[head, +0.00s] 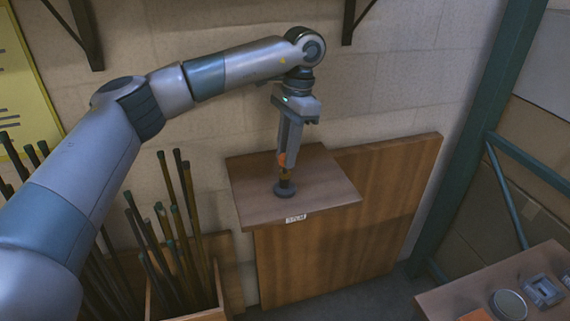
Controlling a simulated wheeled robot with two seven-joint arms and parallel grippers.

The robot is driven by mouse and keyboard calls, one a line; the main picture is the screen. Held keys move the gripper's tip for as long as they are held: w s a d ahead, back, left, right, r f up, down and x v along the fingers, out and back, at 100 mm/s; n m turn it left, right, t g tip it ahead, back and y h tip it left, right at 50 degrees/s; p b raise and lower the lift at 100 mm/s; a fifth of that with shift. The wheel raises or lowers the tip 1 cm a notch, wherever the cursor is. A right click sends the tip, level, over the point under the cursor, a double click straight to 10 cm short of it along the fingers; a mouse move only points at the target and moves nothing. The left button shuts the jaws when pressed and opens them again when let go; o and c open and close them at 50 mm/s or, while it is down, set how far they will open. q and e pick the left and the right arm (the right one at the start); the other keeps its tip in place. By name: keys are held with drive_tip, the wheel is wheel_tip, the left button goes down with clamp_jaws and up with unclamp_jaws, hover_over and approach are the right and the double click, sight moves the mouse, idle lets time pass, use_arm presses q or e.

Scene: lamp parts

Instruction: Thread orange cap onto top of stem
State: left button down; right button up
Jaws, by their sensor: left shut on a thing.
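My left gripper (284,157) points straight down over the small wooden table and is shut on the orange cap (282,160). Only a small orange patch of the cap shows, as the fingers hide the rest. Directly below it stands the stem (285,175), a short, dark, upright piece with a wider round dark foot (284,190). The cap is in line with the top of the stem. I cannot tell whether they touch or whether the cap is threaded on. My right gripper is out of view.
The small table (325,190) has a white label (296,218) on its front edge, and its top is otherwise clear. A wooden bin (205,314) of upright rods stands at the left. Another table (450,300) at the lower right holds a round tin (508,305) and a grey square part (543,290).

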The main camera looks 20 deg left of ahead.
use_arm(q)
drive_tip(key=c, duration=1.6)
unclamp_jaws()
drive_tip(key=shift+a+f, duration=0.1)
drive_tip(key=shift+a, duration=0.1)
drive_tip(key=shift+c, duration=0.2)
drive_tip(key=shift+a, duration=0.1)
drive_tip(key=shift+n, duration=0.8)
drive_tip(key=n, duration=0.3)
drive_tip(key=shift+h, duration=0.3)
drive_tip(key=shift+s+n, duration=0.15)
drive_tip(key=shift+n, duration=0.95)
